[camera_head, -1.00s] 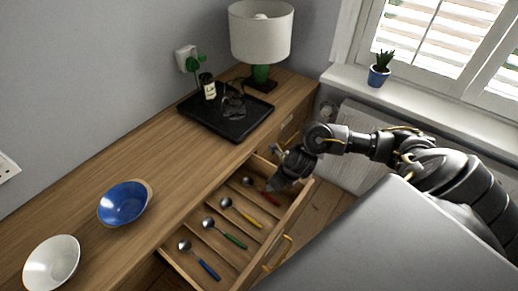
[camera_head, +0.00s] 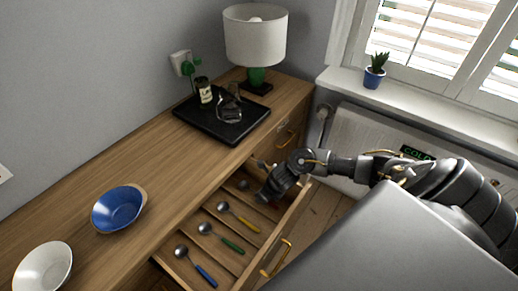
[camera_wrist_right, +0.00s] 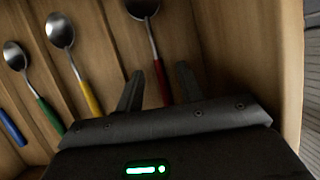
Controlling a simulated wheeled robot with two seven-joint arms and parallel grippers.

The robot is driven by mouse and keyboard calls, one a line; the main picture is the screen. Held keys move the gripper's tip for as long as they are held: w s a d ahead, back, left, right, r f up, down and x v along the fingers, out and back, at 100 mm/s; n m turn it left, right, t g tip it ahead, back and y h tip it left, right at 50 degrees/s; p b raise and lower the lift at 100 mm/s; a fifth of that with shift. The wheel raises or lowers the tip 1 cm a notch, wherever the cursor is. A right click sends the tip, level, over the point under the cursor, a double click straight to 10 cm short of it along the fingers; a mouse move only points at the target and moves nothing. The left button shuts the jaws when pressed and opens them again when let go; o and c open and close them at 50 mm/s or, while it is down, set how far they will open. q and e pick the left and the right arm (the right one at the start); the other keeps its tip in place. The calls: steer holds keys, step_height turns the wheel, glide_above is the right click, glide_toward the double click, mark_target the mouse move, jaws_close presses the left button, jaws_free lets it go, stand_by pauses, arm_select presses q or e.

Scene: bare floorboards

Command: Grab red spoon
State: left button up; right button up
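The red spoon (camera_wrist_right: 152,40) lies in the open drawer (camera_head: 229,247); in the wrist view its handle runs down between the two fingers. My right gripper (camera_wrist_right: 160,82) is open around that handle, with a gap on both sides. In the head view my right gripper (camera_head: 263,197) is over the drawer's far end and hides most of the red spoon, leaving its grey bowl (camera_head: 243,184) showing. My left gripper is not in view.
Yellow (camera_head: 239,217), green (camera_head: 222,237) and blue (camera_head: 196,266) spoons lie in neighbouring compartments between wooden dividers. The drawer front with its brass handle (camera_head: 278,258) stands close. Bowls, a black tray (camera_head: 218,121) and a lamp (camera_head: 255,38) stand on the top.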

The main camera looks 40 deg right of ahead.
steer(key=shift+w+f, duration=0.2)
steer(key=shift+f, duration=0.3)
jaws_close()
steer(key=shift+r, duration=0.1)
